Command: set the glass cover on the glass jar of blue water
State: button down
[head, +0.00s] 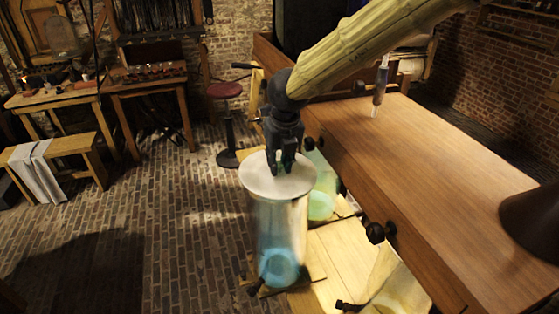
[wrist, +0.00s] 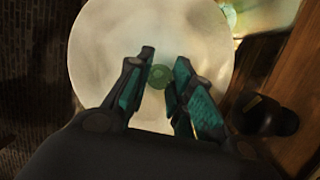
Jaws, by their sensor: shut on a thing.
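The glass cover (head: 255,184) is a pale round disc, level over the mouth of the tall glass jar (head: 262,228) with blue water in its bottom. In the head view the disc's rim lines up with the jar's top; I cannot tell whether it touches or hovers slightly above. My gripper (head: 281,168) points down at the disc's middle. In the wrist view my gripper (wrist: 160,80) is shut on the cover's small greenish knob (wrist: 158,77), and the pale cover (wrist: 112,50) fills the middle. The cover hides the jar there.
A second jar (head: 322,204) with greenish water stands behind, and another glass jar (head: 398,292) stands at the lower right. The wooden bench (head: 440,150) with dark knobs (head: 376,233) runs close on the right. A red stool (head: 224,90) stands behind.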

aim_at(279, 164)
jog(key=shift+f+b, duration=0.35)
jog(key=shift+f, duration=0.3)
jog(key=shift+r+p, duration=0.9)
jog(key=shift+p, duration=0.1)
dwell(0.9)
jog(key=shift+f+b, duration=0.4)
jog(key=shift+f, duration=0.45)
dwell(0.7)
jog(key=c, duration=1.5)
grip_release()
jog(key=shift+c, duration=0.2)
jog(key=shift+p+v, duration=2.1)
jog(key=shift+v, duration=0.7)
jog(key=shift+p+v, duration=0.45)
jog(key=shift+v, duration=2.25)
